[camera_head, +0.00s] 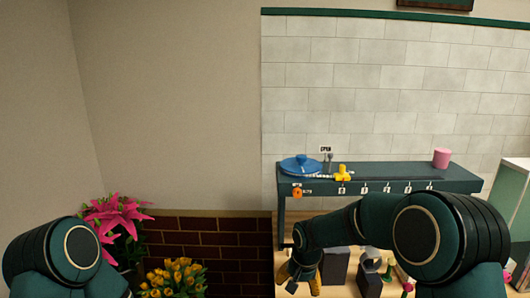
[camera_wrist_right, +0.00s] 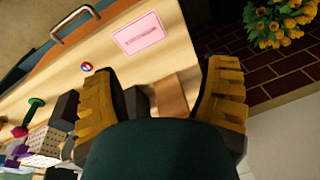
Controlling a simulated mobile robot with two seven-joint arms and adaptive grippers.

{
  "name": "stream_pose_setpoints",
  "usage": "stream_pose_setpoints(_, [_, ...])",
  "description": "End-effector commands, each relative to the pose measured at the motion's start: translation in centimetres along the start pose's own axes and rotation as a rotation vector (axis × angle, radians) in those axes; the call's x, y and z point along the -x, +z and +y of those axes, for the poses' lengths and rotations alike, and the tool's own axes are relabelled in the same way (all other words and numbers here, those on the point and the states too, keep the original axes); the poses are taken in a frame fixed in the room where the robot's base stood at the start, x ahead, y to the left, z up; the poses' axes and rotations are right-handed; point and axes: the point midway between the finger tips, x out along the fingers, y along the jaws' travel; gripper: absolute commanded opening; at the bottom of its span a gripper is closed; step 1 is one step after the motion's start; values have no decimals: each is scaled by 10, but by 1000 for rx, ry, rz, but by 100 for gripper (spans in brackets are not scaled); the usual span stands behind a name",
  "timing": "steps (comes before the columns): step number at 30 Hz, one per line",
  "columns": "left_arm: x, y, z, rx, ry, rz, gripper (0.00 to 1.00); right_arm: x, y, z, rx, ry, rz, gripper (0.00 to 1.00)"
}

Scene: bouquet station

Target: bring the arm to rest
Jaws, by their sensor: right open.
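My right arm reaches in from the lower right of the head view, bent over the wooden worktop (camera_wrist_right: 180,50). My right gripper (camera_head: 303,281) hangs at the worktop's left part, partly cut by the lower edge of the picture. In the right wrist view its yellow-padded fingers (camera_wrist_right: 157,80) stand wide apart with nothing held between them. Dark blocks and a brown wooden piece show below and beyond the fingers. My left arm's dark green shoulder part shows at the lower left of the head view; its gripper is outside the picture.
A dark shelf (camera_head: 395,178) behind the worktop holds a blue lidded dish (camera_head: 301,165), a yellow item (camera_head: 343,173) and a pink cylinder (camera_head: 441,158). Pink lilies (camera_head: 115,215) and yellow tulips (camera_head: 173,278) stand at left. A pink card (camera_wrist_right: 141,34) lies on the worktop.

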Motion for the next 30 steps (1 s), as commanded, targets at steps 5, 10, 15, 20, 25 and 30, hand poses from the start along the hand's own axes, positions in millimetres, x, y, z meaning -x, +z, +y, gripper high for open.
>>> stream_pose_setpoints(5, [-22,3,-8,-1,-3,-3,63,-104,76,37,65,-118,-71,75])
stream_pose_setpoints(10, [-40,7,-14,-1,-5,-7,63,-167,160,72,93,-212,-78,75])
stream_pose_setpoints(15, [-51,9,-18,-2,-7,-9,63,-190,222,98,105,-245,-55,75])
stream_pose_setpoints(20, [-55,10,-19,-3,-8,-10,63,-193,248,109,115,-246,-37,75])
stream_pose_setpoints(25, [-54,10,-18,-3,-8,-10,63,-192,251,111,117,-246,-31,75])
stream_pose_setpoints(30, [-54,10,-18,-3,-8,-10,63,-192,250,110,117,-246,-31,75])
